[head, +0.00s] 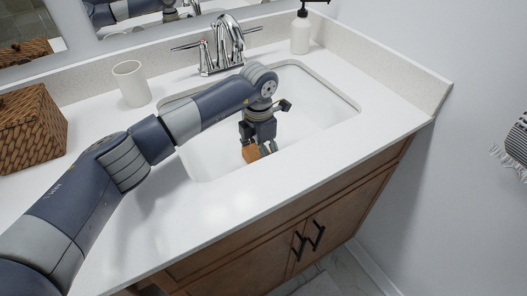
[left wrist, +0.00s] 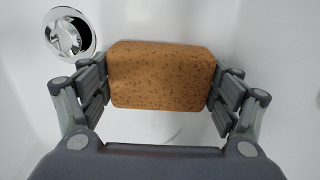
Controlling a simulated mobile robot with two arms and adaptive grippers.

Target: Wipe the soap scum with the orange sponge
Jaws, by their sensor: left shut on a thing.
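The orange sponge (head: 250,154) is inside the white sink basin (head: 318,105). My left gripper (head: 260,149) reaches down into the basin and is shut on the sponge. In the left wrist view the speckled sponge (left wrist: 160,76) sits between the two fingers, gripped at its left and right sides. Whether it touches the basin floor I cannot tell. No soap scum shows clearly; a faint grey mark lies on the white surface below the sponge in the left wrist view. My right gripper is not in view.
A metal drain (left wrist: 70,35) is left of the sponge. The chrome faucet (head: 222,45) stands behind the basin, with a soap dispenser (head: 300,34) to its right. A white cup (head: 131,84) and a woven box (head: 28,130) stand left. The front counter (head: 230,213) is clear.

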